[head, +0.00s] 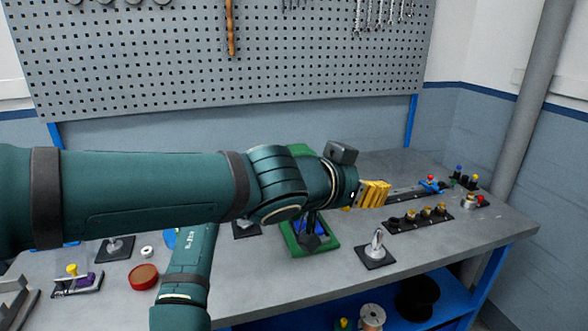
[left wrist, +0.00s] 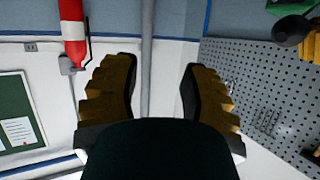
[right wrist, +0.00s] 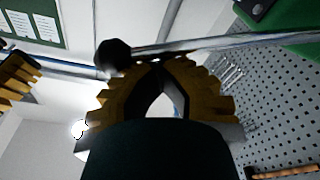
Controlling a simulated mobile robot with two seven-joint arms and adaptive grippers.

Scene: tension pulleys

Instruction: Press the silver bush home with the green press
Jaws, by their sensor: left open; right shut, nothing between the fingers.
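The green press (head: 318,247) stands mid-bench; my left arm hides much of it in the head view. Its green body shows at the top right of the right wrist view (right wrist: 300,20). A metal lever (right wrist: 220,42) with a black knob (right wrist: 112,57) crosses just beyond my right gripper (right wrist: 157,66). That gripper is shut and empty, close to the lever; contact is unclear. My left gripper (head: 373,195) is open and empty, right of the press, above the bench. I cannot make out the silver bush for certain; the press's working area is mostly covered.
A silver part on a black plate (head: 376,254) stands right of the press. A black strip with brass-coloured parts (head: 420,217) lies farther right. A red round container (head: 143,277) and a pale ring (head: 147,252) are at left. The pegboard (head: 220,60) stands behind.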

